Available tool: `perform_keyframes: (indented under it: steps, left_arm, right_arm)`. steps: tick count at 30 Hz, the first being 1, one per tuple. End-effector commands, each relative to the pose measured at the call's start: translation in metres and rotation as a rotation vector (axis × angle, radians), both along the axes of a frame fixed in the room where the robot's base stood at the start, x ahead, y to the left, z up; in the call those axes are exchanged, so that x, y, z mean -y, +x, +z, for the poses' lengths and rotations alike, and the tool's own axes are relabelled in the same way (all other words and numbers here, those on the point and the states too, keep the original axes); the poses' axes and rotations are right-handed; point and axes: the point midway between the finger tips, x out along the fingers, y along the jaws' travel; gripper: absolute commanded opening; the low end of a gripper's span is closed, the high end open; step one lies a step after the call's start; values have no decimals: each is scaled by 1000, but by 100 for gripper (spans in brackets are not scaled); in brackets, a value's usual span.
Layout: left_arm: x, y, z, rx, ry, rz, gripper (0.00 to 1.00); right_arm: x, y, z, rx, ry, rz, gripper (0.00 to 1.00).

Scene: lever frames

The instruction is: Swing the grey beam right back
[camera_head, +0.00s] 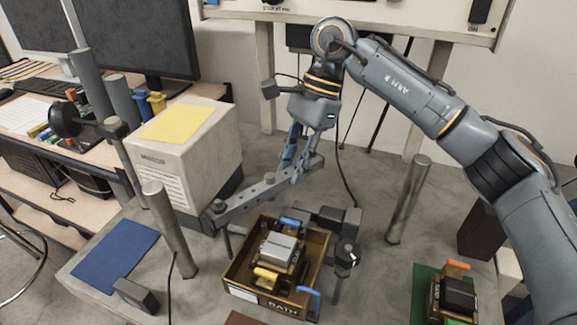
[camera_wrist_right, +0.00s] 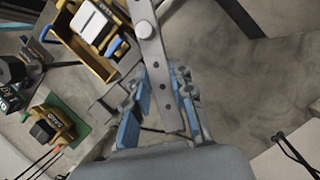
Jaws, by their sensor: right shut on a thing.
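The grey beam (camera_head: 258,194) is a flat bar with holes, slanting over the table from lower left to upper right in the head view. In the right wrist view the beam (camera_wrist_right: 152,60) comes down from the top edge to between my fingers. My right gripper (camera_head: 300,160) is at the beam's upper right end, with its blue-padded fingers on either side of it. The right wrist view shows the right gripper (camera_wrist_right: 160,95) shut on the beam. My left gripper is not in the head view.
A brown box (camera_head: 232,272) holding a grey-topped part stands in front of the beam. Metal posts (camera_head: 170,230) and (camera_head: 408,200) rise on both sides. A large pale box (camera_head: 190,160) stands behind left. A blue mat (camera_head: 115,257) lies at front left, and a green mat (camera_head: 422,290) at front right.

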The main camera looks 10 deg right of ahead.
Motion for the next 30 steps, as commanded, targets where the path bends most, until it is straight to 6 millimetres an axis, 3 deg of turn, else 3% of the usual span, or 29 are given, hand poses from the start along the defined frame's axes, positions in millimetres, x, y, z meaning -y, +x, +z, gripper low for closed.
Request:
perform_keyframes:
  steps: [13, 14, 17, 26, 30]
  left_arm:
    - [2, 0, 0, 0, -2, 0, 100]
    - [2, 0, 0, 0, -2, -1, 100]
    - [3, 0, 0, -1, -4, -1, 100]
    - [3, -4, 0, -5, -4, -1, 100]
    - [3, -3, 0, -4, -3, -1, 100]
  right_arm:
    - [1, 1, 0, 3, -2, 4, 0]
    - [1, 1, 0, 2, -1, 4, 27]
    - [1, 1, 0, 2, -1, 4, 46]
    - [1, 1, 1, 1, 0, 5, 46]
    - [1, 1, 13, 3, 1, 5, 46]
